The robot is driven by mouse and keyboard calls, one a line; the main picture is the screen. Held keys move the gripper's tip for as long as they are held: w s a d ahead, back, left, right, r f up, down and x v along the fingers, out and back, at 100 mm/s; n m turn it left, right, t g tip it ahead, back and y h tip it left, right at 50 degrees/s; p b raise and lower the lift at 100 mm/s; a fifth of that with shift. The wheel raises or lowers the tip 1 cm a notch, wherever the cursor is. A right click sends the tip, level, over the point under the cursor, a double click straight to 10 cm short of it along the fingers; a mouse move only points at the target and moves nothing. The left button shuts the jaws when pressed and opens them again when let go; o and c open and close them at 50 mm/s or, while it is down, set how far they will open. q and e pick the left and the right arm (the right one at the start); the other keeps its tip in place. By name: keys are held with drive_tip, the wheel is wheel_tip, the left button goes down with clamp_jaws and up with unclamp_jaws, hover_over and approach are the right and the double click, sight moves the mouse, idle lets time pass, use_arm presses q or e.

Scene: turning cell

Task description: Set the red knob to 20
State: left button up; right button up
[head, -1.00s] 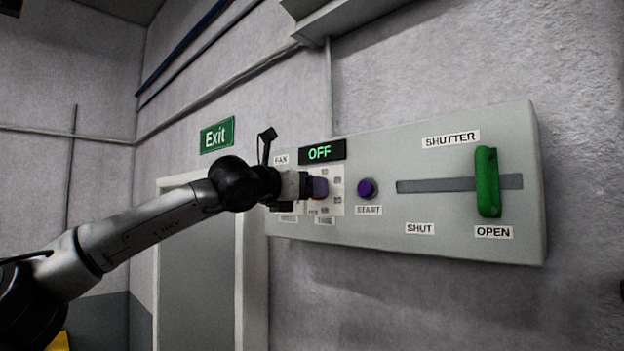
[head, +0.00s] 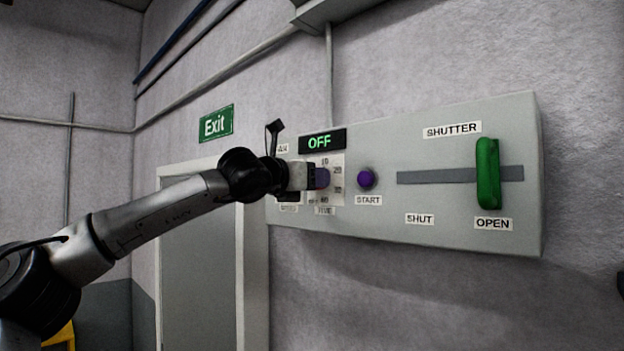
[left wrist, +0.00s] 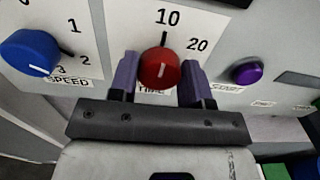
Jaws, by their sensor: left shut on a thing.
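The red knob (left wrist: 158,68) sits on the panel on the dial labelled TIME. My left gripper (left wrist: 160,80) is shut on it, with one purple finger on each side. A dark line runs from the knob's top towards the 10 mark; the 20 mark is up and to the right. The fine pointer on the knob's face is hard to read. In the head view my left gripper (head: 318,178) is at the TIME dial, and its fingers hide most of the knob. The display (head: 322,141) above reads OFF. My right gripper is not in view.
A blue SPEED knob (left wrist: 30,52) is left of the red one. A purple START button (head: 366,179) is to the right. Farther right is the green shutter handle (head: 487,174), at OPEN. A door (head: 200,270) and an Exit sign (head: 216,124) are left of the panel.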

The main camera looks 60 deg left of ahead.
use_arm(q)
drive_tip(key=shift+c, duration=0.7)
drive_tip(key=shift+m, duration=0.3)
drive_tip(key=shift+d+m+b, duration=0.2)
drive_tip(key=shift+m+b, duration=0.1)
drive_tip(key=shift+m, duration=5.4)
